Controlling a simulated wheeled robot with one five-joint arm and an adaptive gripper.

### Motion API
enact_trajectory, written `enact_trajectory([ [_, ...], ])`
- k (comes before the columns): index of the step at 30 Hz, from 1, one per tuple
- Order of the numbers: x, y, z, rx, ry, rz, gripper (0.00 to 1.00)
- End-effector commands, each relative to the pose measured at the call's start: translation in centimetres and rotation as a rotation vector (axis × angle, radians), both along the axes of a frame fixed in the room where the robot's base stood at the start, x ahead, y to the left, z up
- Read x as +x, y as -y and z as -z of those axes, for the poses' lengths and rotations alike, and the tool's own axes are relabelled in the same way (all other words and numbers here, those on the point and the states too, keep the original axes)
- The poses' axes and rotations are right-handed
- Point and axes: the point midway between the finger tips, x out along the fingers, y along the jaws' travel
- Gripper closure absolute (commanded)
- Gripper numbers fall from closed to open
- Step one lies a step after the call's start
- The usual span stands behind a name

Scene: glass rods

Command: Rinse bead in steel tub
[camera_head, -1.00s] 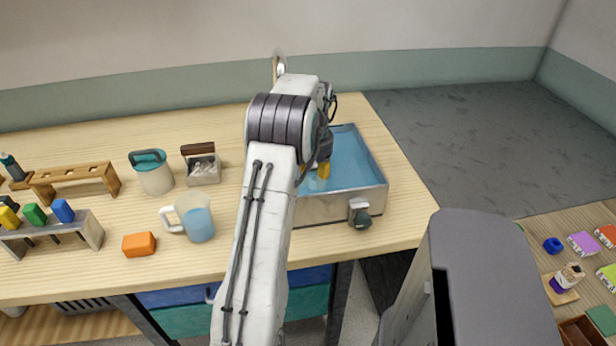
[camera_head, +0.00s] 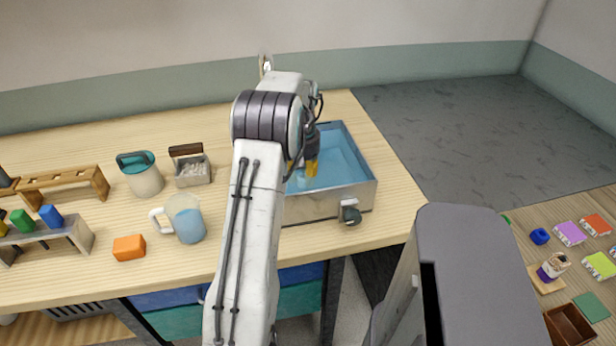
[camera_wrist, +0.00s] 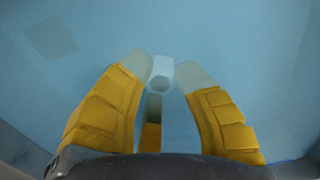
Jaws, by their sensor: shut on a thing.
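The steel tub (camera_head: 318,207) stands at the right end of the wooden table and holds blue water (camera_head: 342,158). My gripper (camera_head: 312,168) points down into the tub, with its yellow fingers at the water. In the wrist view, my gripper (camera_wrist: 165,75) has its pale fingertips closed on a small whitish bead (camera_wrist: 160,72) with a dark hole or face toward the camera. Blue water fills the view around it. The bead cannot be made out in the head view, and my arm hides the tub's left side.
A dark-knobbed tap (camera_head: 350,212) is on the tub's front wall. Left of the tub are a jug of bluish liquid (camera_head: 186,220), an orange block (camera_head: 129,247), a small caddy (camera_head: 192,172), a teal-lidded pot (camera_head: 142,178) and wooden racks (camera_head: 62,183).

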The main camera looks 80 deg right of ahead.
Motion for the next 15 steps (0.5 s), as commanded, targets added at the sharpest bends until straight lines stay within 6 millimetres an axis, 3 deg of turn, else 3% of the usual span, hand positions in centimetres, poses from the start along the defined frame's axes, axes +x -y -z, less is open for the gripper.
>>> enact_trajectory([
  [15, 2.4, -0.9, 0.0, 0.0, 0.0, -0.001, 1.0],
])
